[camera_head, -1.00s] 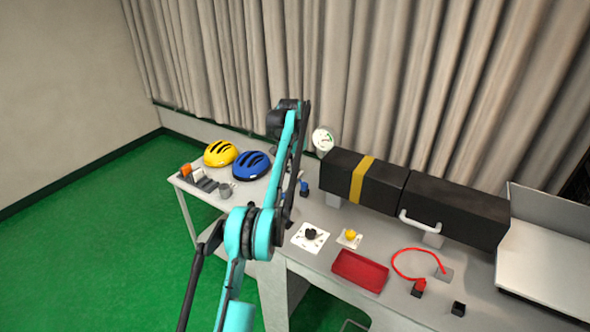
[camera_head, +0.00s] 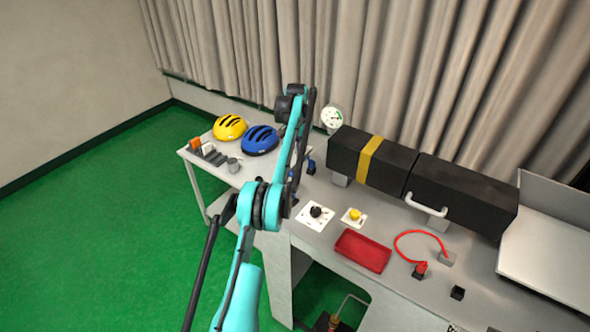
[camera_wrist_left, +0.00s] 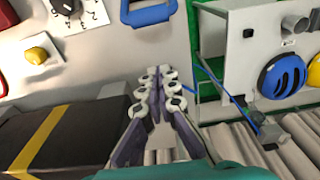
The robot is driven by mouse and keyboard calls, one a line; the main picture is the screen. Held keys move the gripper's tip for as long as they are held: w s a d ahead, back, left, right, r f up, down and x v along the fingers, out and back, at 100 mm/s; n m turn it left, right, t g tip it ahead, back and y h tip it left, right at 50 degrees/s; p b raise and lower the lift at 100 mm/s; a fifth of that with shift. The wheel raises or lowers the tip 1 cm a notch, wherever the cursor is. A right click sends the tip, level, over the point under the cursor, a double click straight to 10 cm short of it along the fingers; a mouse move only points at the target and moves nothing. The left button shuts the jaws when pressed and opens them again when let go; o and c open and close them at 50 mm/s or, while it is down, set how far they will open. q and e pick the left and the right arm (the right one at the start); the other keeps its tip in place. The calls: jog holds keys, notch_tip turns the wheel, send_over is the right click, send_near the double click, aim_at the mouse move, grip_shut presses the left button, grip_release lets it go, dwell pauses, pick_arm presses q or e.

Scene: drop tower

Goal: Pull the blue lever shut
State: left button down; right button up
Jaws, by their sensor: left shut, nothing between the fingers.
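A blue U-shaped lever (camera_wrist_left: 150,12) shows at the top of the left wrist view, cut off by the picture edge. In the head view a small piece of blue (camera_head: 311,167), likely the same lever, shows just right of my left arm. My left gripper (camera_wrist_left: 160,75) is shut and empty, with its fingertips pointing toward the blue lever and a gap of bare bench between them. In the head view the gripper is hidden behind my own arm. My right gripper is not in view.
The bench holds a black knob plate (camera_head: 316,212), a yellow button (camera_head: 354,214), a red tray (camera_head: 362,251) and a red cable (camera_head: 402,236). A black box (camera_head: 395,165) with a yellow band and a gauge (camera_head: 332,117) stand behind. Yellow (camera_head: 229,127) and blue (camera_head: 258,139) helmets lie left.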

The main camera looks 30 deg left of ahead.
pick_arm(q)
jog(key=s+f+p, duration=0.1)
jog(key=s+f, duration=0.2)
jog(key=f, duration=0.2)
jog(key=shift+a, duration=0.15)
jog(key=shift+s, duration=0.15)
dwell(0.4)
